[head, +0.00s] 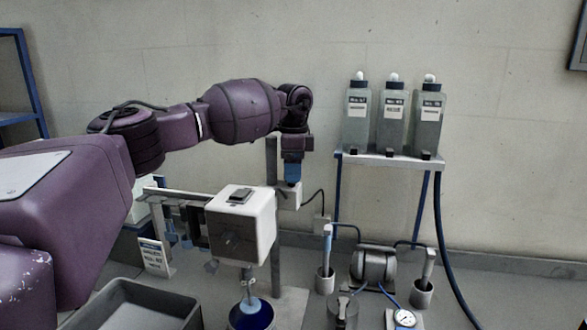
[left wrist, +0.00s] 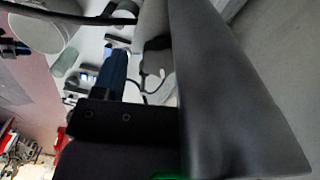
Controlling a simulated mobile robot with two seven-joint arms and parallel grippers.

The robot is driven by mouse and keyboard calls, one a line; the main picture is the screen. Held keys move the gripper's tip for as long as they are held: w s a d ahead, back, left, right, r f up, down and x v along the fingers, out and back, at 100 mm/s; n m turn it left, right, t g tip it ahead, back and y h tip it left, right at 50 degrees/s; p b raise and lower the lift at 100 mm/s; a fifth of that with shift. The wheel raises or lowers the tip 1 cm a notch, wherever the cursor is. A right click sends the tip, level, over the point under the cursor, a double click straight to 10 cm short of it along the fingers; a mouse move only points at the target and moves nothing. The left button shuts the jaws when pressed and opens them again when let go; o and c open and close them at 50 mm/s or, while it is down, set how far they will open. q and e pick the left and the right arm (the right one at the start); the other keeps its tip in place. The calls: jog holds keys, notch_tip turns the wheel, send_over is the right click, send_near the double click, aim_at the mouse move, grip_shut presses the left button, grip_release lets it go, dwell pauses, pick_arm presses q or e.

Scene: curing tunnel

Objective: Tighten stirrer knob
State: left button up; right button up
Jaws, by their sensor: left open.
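The stirrer is a white box-shaped head (head: 241,220) on an upright grey post (head: 272,158), with a small dark piece on its top. A shaft runs down from it into a blue-lined pot (head: 251,315). A dark, faint shape on the front face may be the knob, but I cannot tell. My left gripper (head: 292,174) points down behind and to the right of the stirrer head, by the post, just above a small white block (head: 287,196). It is open and appears empty. The left wrist view is mostly filled by dark gripper parts. My right gripper is not in view.
Three labelled bottles (head: 392,118) stand on a raised shelf (head: 390,158) at the right. A motor-like pump (head: 374,266), cups with upright handles and a dial gauge (head: 405,318) lie below it. A grey tray (head: 136,309) is at the front left.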

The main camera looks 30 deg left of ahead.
pick_arm(q)
jog(key=shift+f, duration=0.3)
jog(key=shift+c, duration=0.3)
jog(key=c, duration=0.9)
jog(key=shift+o, duration=0.2)
jog(key=shift+m, duration=0.4)
jog(key=m, duration=0.3)
jog(key=shift+s+m+b, duration=0.1)
jog(key=shift+m+b, duration=0.2)
jog(key=shift+b, duration=0.1)
jog(key=shift+s+m, duration=0.1)
jog(key=shift+m, duration=2.1)
